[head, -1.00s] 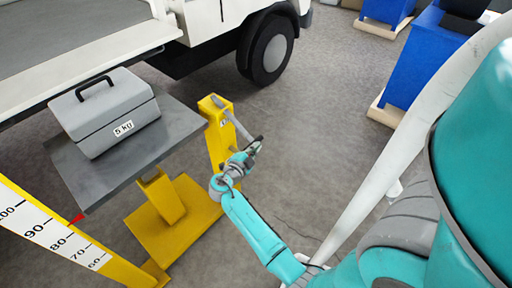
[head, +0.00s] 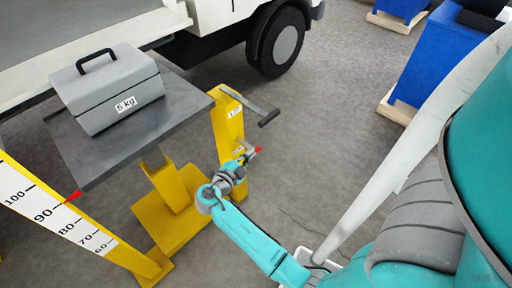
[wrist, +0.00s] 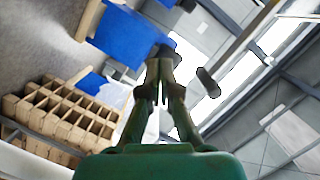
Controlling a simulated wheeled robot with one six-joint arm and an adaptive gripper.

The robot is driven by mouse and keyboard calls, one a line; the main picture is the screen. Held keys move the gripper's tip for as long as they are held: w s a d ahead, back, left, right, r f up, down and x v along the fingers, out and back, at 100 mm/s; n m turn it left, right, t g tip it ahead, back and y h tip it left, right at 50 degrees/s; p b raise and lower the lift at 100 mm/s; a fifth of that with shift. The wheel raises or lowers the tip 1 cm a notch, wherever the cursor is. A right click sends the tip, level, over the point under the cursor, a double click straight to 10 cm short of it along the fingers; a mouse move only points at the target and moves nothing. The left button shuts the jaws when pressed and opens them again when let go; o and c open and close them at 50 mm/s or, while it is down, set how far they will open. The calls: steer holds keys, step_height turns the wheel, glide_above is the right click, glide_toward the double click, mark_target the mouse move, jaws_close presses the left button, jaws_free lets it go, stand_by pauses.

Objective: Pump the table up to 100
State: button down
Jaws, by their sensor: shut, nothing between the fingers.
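The grey lift table (head: 85,165) carries a grey toolbox (head: 108,95) marked 5 kg. A red pointer (head: 73,196) on the table stands close to the 90 mark of the white scale (head: 70,228). The pump lever (head: 245,102) sticks out from the yellow post (head: 228,130) and ends in a black grip (head: 269,118). My gripper (head: 242,163) is below the grip, apart from it, close to a small red-tipped lever (head: 256,150). In the wrist view my gripper (wrist: 162,75) is shut and empty; the black grip (wrist: 208,82) shows to its right.
A white truck (head: 230,15) with a dark wheel (head: 278,45) stands behind the table. Blue cabinets on wooden pallets (head: 393,108) are at the upper right. The grey floor (head: 330,130) between post and cabinets is clear.

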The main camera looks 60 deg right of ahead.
steer(key=shift+s+a+r, duration=0.1)
steer(key=shift+a+r, duration=0.1)
steer(key=shift+a, duration=0.5)
steer(key=shift+a+r, duration=0.15)
steer(key=shift+a, duration=0.5)
stand_by(2.9)
step_height(320, 180, up, 19)
steer(key=w+d+n+g+y, duration=0.1)
steer(key=w+d+n+g, duration=0.1)
steer(key=n, duration=0.8)
steer(key=shift+w+d+f+g+y, duration=0.2)
steer(key=shift+d+g+y, duration=0.15)
steer(key=shift+g, duration=0.45)
glide_above(264, 118)
step_height(264, 118, down, 2)
steer(key=shift+w+d+f, duration=0.15)
steer(key=shift+f, duration=0.05)
steer(key=shift+a+f, duration=0.2)
steer(key=shift+f, duration=1.05)
steer(key=shift+s+f, duration=0.25)
steer(key=shift+f, duration=0.45)
